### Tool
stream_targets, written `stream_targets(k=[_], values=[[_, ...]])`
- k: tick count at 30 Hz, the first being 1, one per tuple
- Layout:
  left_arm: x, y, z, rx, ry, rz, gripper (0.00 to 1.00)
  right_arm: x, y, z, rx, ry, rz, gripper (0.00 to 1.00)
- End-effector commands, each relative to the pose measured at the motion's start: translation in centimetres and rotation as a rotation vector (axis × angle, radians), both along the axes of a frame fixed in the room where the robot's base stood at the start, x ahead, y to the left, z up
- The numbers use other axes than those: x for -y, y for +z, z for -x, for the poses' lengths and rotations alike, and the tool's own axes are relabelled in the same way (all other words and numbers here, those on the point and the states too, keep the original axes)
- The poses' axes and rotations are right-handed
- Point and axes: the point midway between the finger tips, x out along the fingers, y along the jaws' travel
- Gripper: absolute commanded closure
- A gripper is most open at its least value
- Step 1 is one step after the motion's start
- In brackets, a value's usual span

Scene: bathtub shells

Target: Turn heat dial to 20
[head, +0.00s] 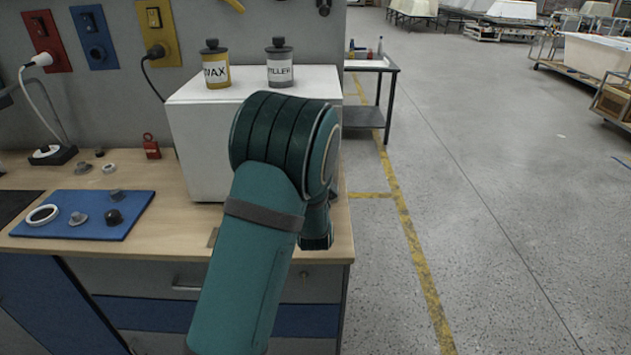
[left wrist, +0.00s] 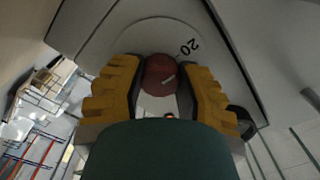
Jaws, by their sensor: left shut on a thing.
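In the left wrist view, a round reddish-brown dial (left wrist: 160,75) sits on a pale rounded plate (left wrist: 135,35). The number 20 is printed on the plate, up and right of the dial. In the head view my teal arm covers the front right of a white box (head: 200,130), and the gripper and dial are hidden. My right gripper is not in view.
A WAX can (head: 215,68) and a FILLER can (head: 280,65) stand on the white box. A blue mat (head: 85,228) with small parts lies on the wooden bench (head: 165,190). Sockets and plugs are on the wall. Open floor (head: 480,200) lies right of the bench.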

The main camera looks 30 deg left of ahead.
Motion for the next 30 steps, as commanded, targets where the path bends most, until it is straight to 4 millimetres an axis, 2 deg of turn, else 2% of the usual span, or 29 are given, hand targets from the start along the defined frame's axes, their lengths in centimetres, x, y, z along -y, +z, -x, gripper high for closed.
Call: stream_targets(k=[11, 12, 14, 15, 25, 30], values=[[-0.2, 0.1, 0.0, 0.004, 0.005, 0.004, 1.0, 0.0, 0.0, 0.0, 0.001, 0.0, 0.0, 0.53], [-0.2, 0.1, 0.1, 0.003, 0.004, 0.004, 0.61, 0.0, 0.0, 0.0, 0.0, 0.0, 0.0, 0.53], [-0.2, 0.0, 0.1, 0.003, 0.004, 0.004, 0.4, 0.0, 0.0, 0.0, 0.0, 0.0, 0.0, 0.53], [-0.2, 0.0, 0.0, 0.004, 0.003, 0.004, 0.32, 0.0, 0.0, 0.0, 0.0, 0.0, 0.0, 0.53], [0.1, 0.0, 0.2, 0.002, 0.001, 0.004, 0.32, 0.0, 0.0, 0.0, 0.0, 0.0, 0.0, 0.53], [1.0, 0.0, 1.6, 0.001, 0.0, 0.005, 0.32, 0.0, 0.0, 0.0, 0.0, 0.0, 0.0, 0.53]])
